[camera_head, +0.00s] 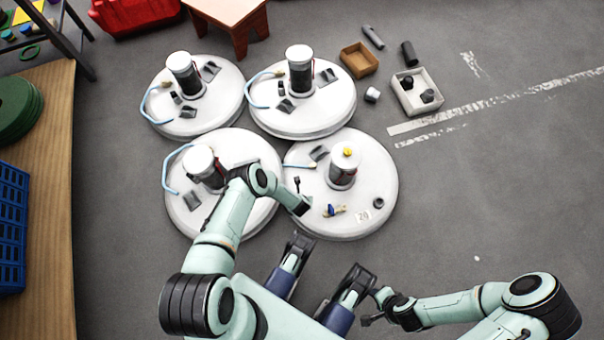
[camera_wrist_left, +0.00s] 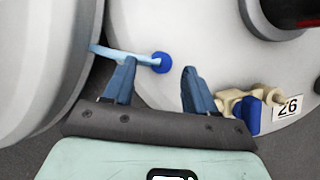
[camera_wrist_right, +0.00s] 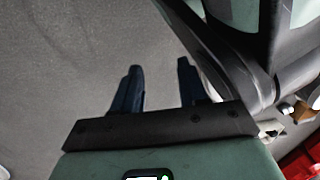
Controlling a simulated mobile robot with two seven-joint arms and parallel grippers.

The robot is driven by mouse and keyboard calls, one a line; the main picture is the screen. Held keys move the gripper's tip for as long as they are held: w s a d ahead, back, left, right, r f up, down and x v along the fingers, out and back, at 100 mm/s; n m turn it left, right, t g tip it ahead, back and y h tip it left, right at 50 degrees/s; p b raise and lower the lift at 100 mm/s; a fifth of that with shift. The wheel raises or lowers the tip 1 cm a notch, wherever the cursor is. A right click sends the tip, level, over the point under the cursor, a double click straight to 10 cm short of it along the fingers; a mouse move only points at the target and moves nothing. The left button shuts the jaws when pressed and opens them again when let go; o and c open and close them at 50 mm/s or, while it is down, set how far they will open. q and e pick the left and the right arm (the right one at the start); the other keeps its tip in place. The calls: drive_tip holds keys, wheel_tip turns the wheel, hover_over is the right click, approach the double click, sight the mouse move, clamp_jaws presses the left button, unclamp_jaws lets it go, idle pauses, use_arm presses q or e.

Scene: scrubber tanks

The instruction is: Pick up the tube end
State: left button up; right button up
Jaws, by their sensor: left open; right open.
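The tube end (camera_wrist_left: 160,62) is a blue ball at the tip of a pale blue tube (camera_wrist_left: 105,50). In the left wrist view it lies between the fingertips of my left gripper (camera_wrist_left: 158,66), which is open. I cannot tell the height gap or any contact. In the head view my left arm hides the tube end over the near right tank (camera_head: 385,180). My right gripper (camera_wrist_right: 160,64) is open and empty, with only grey floor beyond its fingers.
A tan valve with a blue handle (camera_wrist_left: 248,112) and a number label (camera_wrist_left: 288,107) lie right of my left gripper. A capped cylinder (camera_head: 343,168) stands on the same tank. More white tanks adjoin it.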

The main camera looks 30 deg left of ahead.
use_arm(q)
drive_tip(key=b+x, duration=0.2)
drive_tip(key=x, duration=0.2)
drive_tip(key=shift+w+f+b, duration=0.1)
drive_tip(key=shift+w+b, duration=0.05)
drive_tip(key=shift+b, duration=0.15)
use_arm(e)
drive_tip(key=s+f+g, duration=0.2)
drive_tip(key=s+f, duration=0.1)
drive_tip(key=s, duration=0.3)
drive_tip(key=shift+d, duration=0.35)
use_arm(q)
drive_tip(key=shift+c, duration=0.3)
use_arm(e)
drive_tip(key=shift+f, duration=0.1)
use_arm(q)
clamp_jaws()
use_arm(e)
drive_tip(key=shift+w, duration=0.1)
